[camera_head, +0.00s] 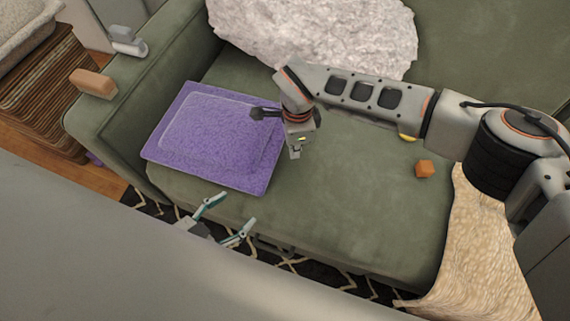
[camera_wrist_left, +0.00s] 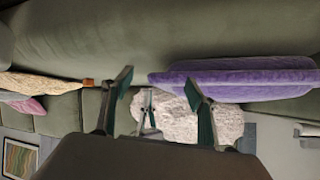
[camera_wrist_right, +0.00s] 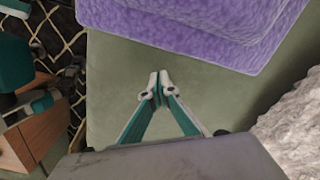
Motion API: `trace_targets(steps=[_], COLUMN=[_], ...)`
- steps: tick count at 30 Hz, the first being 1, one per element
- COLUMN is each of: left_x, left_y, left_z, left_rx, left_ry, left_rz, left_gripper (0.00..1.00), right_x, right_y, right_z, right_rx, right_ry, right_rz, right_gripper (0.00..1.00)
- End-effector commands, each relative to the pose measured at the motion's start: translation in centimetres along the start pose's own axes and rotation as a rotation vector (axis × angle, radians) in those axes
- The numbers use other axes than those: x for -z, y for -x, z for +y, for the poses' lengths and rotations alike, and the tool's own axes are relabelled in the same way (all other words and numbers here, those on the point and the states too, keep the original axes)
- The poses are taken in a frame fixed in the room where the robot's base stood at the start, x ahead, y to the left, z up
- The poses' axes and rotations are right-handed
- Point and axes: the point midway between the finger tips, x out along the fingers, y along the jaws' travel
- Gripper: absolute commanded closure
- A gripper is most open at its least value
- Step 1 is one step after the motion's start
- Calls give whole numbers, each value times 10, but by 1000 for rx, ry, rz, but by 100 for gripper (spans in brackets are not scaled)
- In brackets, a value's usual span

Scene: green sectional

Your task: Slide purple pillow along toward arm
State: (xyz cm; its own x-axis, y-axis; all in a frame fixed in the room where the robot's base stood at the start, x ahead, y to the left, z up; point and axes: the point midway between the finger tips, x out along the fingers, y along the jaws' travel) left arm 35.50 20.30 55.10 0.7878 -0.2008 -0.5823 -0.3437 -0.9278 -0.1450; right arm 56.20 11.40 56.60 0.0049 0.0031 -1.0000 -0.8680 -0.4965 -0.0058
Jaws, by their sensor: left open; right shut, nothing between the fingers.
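The purple pillow (camera_head: 207,145) lies flat on the green sofa seat, close to the sofa's left arm (camera_head: 150,85). My right gripper (camera_head: 296,152) is shut and empty, just right of the pillow's right edge. In the right wrist view its closed fingertips (camera_wrist_right: 158,80) point toward the pillow (camera_wrist_right: 190,28), with bare seat between them. My left gripper (camera_head: 234,209) is open and empty at the sofa's front edge, apart from the pillow. The left wrist view shows the pillow (camera_wrist_left: 240,78) beyond its spread fingers (camera_wrist_left: 158,82).
A fluffy white pillow (camera_head: 320,35) leans at the back. An orange block (camera_head: 425,169) sits on the seat at right, near a beige blanket (camera_head: 480,250). A tan block (camera_head: 93,83) and a grey object (camera_head: 128,41) rest on the sofa arm. The middle seat is clear.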

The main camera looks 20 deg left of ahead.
Motion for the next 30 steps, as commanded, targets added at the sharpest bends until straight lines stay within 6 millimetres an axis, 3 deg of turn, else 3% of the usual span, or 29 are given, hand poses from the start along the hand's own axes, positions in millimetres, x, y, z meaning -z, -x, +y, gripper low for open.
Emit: trace_targets(steps=[1, 30], left_x=[-56, 20], left_y=[-2, 3], left_z=[24, -3], left_rx=[-40, 4], left_ry=[23, -9], left_rz=[-103, 20], left_gripper=[42, 42], right_x=[-2, 0], right_y=[-6, 87], right_z=[4, 1], right_rx=[-12, -3], right_ry=[1, 0], right_rz=[-7, 0], right_gripper=[100, 100])
